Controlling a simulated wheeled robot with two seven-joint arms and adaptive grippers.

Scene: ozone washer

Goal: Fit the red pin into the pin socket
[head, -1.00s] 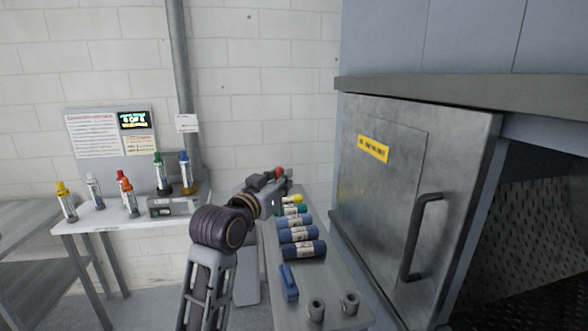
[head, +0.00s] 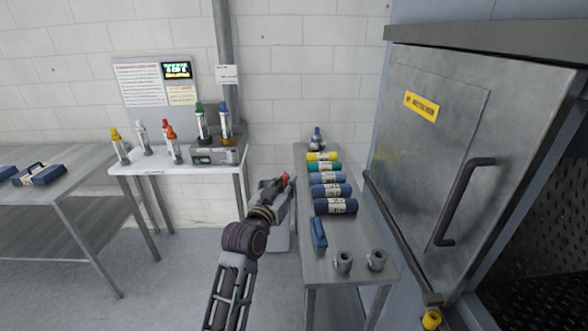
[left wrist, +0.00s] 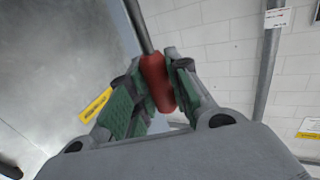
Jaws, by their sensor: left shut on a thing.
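The red pin (left wrist: 157,82) is between the green-padded fingers of my left gripper in the left wrist view, with a dark thin shaft running up from its red body. In the head view my left gripper (head: 284,183) is in front of the left side of the narrow bench, and a little of the red pin (head: 285,178) shows at its tip. The gripper is shut on the pin. I cannot pick out the pin socket with certainty. My right gripper is not in view.
A metal washer door (head: 440,150) with a handle stands right. A white table (head: 150,165) with coloured bottles stands left. Open floor lies between.

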